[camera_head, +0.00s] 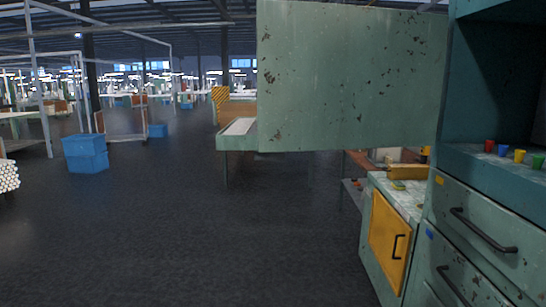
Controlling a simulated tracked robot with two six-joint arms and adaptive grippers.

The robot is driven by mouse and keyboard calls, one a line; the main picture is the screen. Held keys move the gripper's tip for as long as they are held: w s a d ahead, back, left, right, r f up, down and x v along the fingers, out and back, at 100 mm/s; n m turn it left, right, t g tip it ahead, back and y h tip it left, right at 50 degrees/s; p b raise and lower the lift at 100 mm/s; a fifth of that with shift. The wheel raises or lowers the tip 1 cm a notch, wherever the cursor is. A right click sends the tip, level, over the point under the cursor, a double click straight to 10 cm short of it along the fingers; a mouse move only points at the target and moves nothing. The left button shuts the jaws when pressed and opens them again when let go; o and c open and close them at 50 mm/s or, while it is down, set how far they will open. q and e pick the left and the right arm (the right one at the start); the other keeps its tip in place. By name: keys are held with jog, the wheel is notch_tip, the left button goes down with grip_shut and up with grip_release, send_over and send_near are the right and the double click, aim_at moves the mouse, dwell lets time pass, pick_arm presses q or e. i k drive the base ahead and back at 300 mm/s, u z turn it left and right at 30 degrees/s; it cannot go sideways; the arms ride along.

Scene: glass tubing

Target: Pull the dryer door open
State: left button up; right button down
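A large chipped green panel (350,75), which looks like a door, stands out to the left from the edge of the green cabinet (436,200). The cabinet's upper compartment (500,90) is open at the front, with a dark inside. I see no handle on the panel's visible face. Below and left of the cabinet, a yellow door (388,243) with a black handle (397,246) is shut on a low green unit. Which of these is the dryer door is not marked. Neither of my grippers is in view.
Two drawers with black handles (483,230) are shut in the cabinet. Small red, yellow, blue and green items (504,151) line its ledge. A blue bin (86,154) stands at left. The dark floor (210,240) ahead is clear.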

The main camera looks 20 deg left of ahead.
aim_at(330, 76)
jog(key=z, duration=0.05)
jog(key=k, duration=0.35)
jog(key=u, duration=0.8)
jog(key=i, duration=1)
jog(key=u, duration=0.35)
jog(key=i, duration=1.25)
jog(key=z, duration=0.7)
